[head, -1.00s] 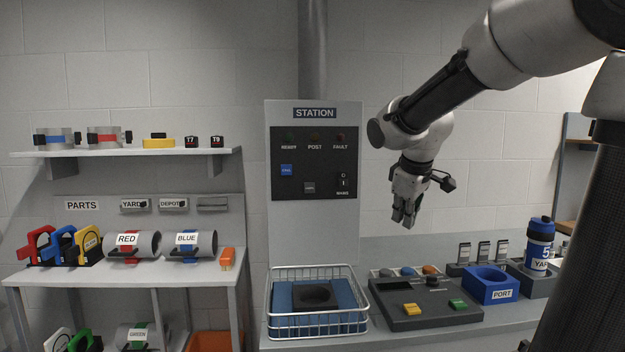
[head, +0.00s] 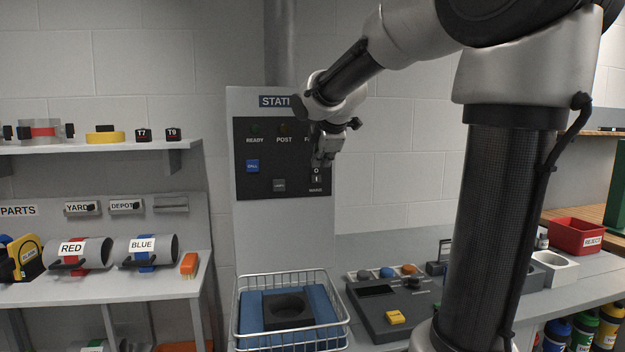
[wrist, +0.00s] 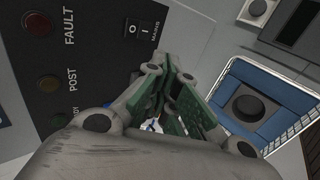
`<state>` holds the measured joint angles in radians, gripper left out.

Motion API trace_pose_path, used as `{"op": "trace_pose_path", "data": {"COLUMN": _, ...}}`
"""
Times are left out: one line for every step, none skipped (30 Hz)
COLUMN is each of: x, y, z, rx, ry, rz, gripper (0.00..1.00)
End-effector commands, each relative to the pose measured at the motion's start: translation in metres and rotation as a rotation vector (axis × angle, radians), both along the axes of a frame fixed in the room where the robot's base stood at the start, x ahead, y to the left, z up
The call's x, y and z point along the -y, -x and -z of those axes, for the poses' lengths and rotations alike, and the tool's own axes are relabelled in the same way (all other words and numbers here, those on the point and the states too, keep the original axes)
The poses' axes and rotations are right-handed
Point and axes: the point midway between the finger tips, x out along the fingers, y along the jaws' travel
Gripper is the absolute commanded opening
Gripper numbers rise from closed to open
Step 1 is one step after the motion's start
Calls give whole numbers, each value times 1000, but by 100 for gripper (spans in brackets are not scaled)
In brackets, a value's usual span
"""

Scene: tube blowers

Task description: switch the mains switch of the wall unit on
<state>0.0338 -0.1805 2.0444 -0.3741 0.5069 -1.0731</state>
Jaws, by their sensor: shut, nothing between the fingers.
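The wall unit (head: 239,215) is the grey STATION panel with a black control plate. Its mains switch (head: 316,176) is a small black rocker marked 0 and 1, low on the plate's right side, above the word MAINS. The switch also shows in the wrist view (wrist: 138,30), near the top. My gripper (head: 321,163) is shut and empty, in front of the plate just above the switch in the head view. In the wrist view my fingers (wrist: 170,95) lie below and right of the switch. I cannot tell whether they touch the panel.
A blue CALL button (head: 252,166) and a grey button (head: 279,185) share the plate. A wire basket (head: 290,340) with a blue insert stands below. A dark control box (head: 385,318) lies right of it. My arm hides part of the bench.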

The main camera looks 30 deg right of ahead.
Motion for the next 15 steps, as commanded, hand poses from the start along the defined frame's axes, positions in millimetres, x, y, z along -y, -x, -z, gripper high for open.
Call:
{"op": "trace_pose_path", "data": {"x": 0, "y": 0, "z": 0, "rx": 0, "ry": -1, "rz": 1, "gripper": 0}}
{"op": "trace_pose_path", "data": {"x": 0, "y": 0, "z": 0, "rx": 0, "ry": -1, "rz": 1, "gripper": 0}}
{"op": "trace_pose_path", "data": {"x": 0, "y": 0, "z": 0, "rx": -1, "ry": -1, "rz": 1, "gripper": 0}}
{"op": "trace_pose_path", "data": {"x": 0, "y": 0, "z": 0, "rx": -1, "ry": -2, "rz": 1, "gripper": 0}}
{"op": "trace_pose_path", "data": {"x": 0, "y": 0, "z": 1, "rx": -1, "ry": -2, "rz": 1, "gripper": 0}}
{"op": "trace_pose_path", "data": {"x": 0, "y": -1, "z": 1, "rx": -1, "ry": -2, "rz": 1, "gripper": 0}}
{"op": "trace_pose_path", "data": {"x": 1, "y": -2, "z": 2, "rx": -1, "ry": -2, "rz": 1, "gripper": 0}}
{"op": "trace_pose_path", "data": {"x": 1, "y": -3, "z": 4, "rx": 0, "ry": -2, "rz": 2, "gripper": 0}}
{"op": "trace_pose_path", "data": {"x": 2, "y": -6, "z": 6, "rx": -2, "ry": -2, "rz": 3, "gripper": 0}}
{"op": "trace_pose_path", "data": {"x": 3, "y": -8, "z": 9, "rx": -3, "ry": -3, "rz": 3, "gripper": 0}}
{"op": "trace_pose_path", "data": {"x": 3, "y": -11, "z": 12, "rx": -5, "ry": -2, "rz": 4, "gripper": 0}}
{"op": "trace_pose_path", "data": {"x": 5, "y": -15, "z": 17, "rx": -3, "ry": -3, "rz": 3, "gripper": 0}}
{"op": "trace_pose_path", "data": {"x": 6, "y": -19, "z": 21, "rx": -4, "ry": -3, "rz": 3, "gripper": 0}}
{"op": "trace_pose_path", "data": {"x": 7, "y": -23, "z": 25, "rx": -5, "ry": -3, "rz": 3, "gripper": 0}}
{"op": "trace_pose_path", "data": {"x": 9, "y": -29, "z": 31, "rx": -5, "ry": -1, "rz": 3, "gripper": 0}}
